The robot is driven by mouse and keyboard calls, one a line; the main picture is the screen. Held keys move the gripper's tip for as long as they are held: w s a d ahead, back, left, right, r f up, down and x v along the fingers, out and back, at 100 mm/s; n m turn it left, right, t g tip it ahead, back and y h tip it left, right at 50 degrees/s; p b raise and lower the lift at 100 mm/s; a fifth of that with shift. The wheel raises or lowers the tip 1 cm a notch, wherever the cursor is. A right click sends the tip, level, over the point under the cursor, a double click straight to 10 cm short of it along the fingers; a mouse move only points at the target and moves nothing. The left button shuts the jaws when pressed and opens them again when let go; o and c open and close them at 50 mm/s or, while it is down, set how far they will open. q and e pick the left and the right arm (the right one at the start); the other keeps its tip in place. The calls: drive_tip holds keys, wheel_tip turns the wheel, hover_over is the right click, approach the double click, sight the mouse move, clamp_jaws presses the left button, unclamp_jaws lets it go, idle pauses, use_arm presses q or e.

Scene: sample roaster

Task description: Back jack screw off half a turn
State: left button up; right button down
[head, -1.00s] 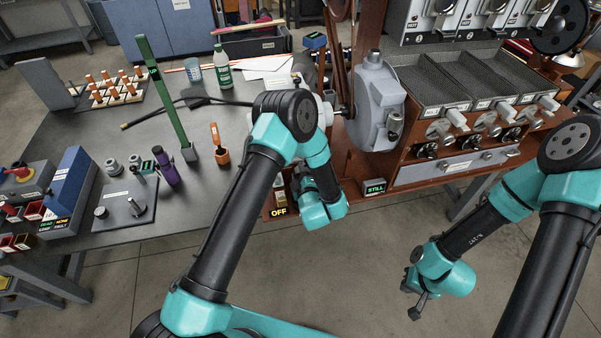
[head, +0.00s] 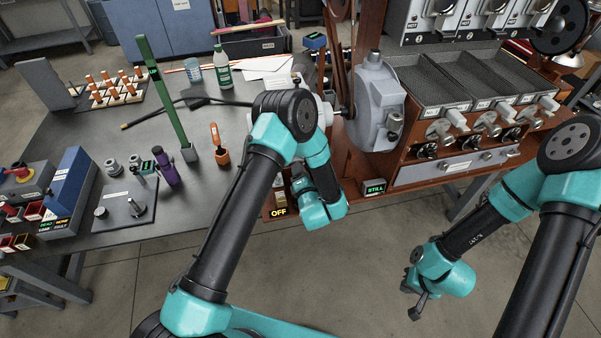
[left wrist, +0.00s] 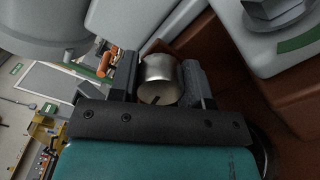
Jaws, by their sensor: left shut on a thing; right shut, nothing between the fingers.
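The jack screw's round, shiny metal head (left wrist: 158,82) shows in the left wrist view, with a short dark mark on its lower face. My left gripper (left wrist: 161,74) is shut on it, with one dark finger on each side. In the head view my left arm and wrist hide the screw and the fingers, below the roaster's grey housing (head: 377,105). My right gripper (head: 412,300) is shut and empty, over the floor in front of the machine at the lower right.
A sign reading STILL (head: 375,187) and one reading OFF (head: 279,211) are on the machine's front. The bench (head: 75,130) at left holds a green upright post (head: 162,95), a purple bottle (head: 166,170) and a blue box (head: 70,190). Open floor lies between my arms.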

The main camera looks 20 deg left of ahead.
use_arm(q)
drive_tip(key=n, duration=1.3)
idle(0.4)
drive_tip(key=o, duration=0.9)
